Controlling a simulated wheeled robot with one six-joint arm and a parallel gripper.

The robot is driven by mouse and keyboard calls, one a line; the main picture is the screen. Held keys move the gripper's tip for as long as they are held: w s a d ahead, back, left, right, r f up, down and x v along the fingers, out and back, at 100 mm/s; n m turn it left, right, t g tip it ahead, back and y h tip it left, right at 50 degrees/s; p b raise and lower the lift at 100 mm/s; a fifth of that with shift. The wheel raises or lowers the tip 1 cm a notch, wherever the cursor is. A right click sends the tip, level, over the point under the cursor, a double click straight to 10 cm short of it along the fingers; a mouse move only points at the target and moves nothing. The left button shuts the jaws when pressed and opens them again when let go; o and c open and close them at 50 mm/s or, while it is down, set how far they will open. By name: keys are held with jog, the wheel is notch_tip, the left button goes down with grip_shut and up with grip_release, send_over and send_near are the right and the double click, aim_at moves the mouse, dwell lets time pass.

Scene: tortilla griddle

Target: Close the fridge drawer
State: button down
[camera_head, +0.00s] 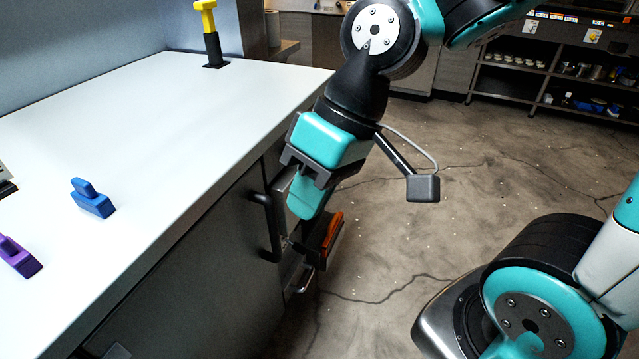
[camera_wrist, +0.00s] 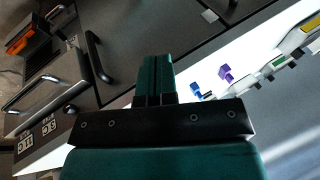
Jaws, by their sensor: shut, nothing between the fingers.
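My gripper (camera_head: 305,205) is in front of the grey cabinet front, below the edge of the white counter. Its teal fingers are together and empty; they also show in the wrist view (camera_wrist: 155,80). Just beyond the fingers in the head view, a dark unit (camera_head: 318,248) with an orange item (camera_head: 333,233) stands out from the cabinet line. In the wrist view the orange item (camera_wrist: 22,38) is at the upper left, near metal fronts with a silver bar handle (camera_wrist: 45,95). Which part is the fridge drawer, and how far it is out, I cannot tell. Contact is not clear.
A black bar handle (camera_head: 266,225) sticks out from the cabinet door near my gripper. The white counter (camera_head: 150,120) carries blue (camera_head: 92,198) and purple (camera_head: 18,257) pieces and a yellow-topped tool (camera_head: 211,35). The floor (camera_head: 400,250) to the right is mostly clear.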

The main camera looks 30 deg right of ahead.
jog(key=w+d+f+m+t+y+b, duration=0.2)
jog(key=w+d+f+m+y+b, duration=0.25)
jog(key=w+f, duration=0.55)
jog(key=w+d+f+m+t+h+b, duration=0.1)
jog(key=w+d+f+m+t+b, duration=0.5)
jog(key=d, duration=0.3)
jog(key=w+d+f+m+t+b, duration=0.3)
jog(key=w+d+f+m+b, duration=0.15)
jog(key=d+f, duration=0.45)
jog(key=r+b+x, duration=0.2)
jog(key=b+x, duration=0.1)
jog(key=x, duration=0.9)
jog(key=shift+w+a+m, duration=0.15)
jog(key=shift+w+m, duration=0.25)
jog(key=shift+w, duration=0.05)
jog(key=shift+f, duration=0.1)
